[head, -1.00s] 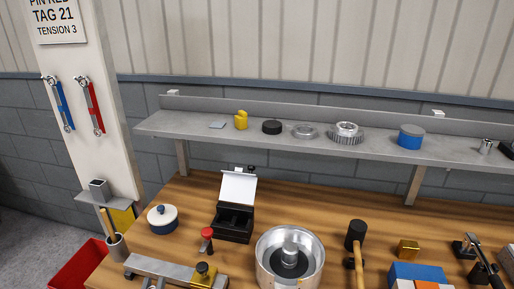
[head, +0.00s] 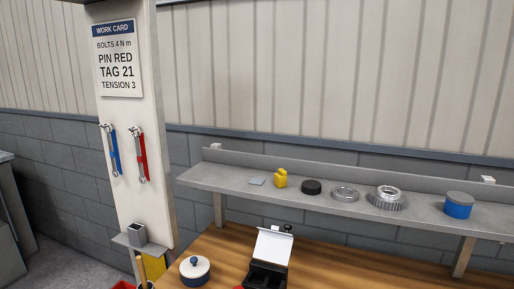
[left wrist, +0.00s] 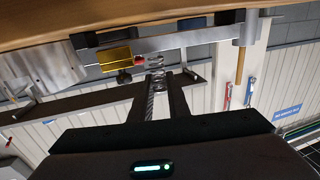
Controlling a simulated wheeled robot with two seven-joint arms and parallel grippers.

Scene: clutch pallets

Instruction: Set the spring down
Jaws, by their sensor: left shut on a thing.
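The spring (left wrist: 156,78) is a small grey metal coil in the left wrist view, between the dark fingers of my left gripper (left wrist: 158,88). The gripper is shut on it, and the coil extends past the fingertips. The spring and both grippers are out of the head view. The wrist view looks tilted, with the wooden bench (left wrist: 60,20) across its top. What lies directly below the spring, and whether it touches anything, I cannot tell.
In the wrist view a metal bar (left wrist: 205,38) and a brass-coloured block (left wrist: 116,57) are close to the gripper. In the head view an open black box (head: 267,273) and a white-blue pot (head: 195,270) stand on the bench. The shelf (head: 230,185) holds several parts.

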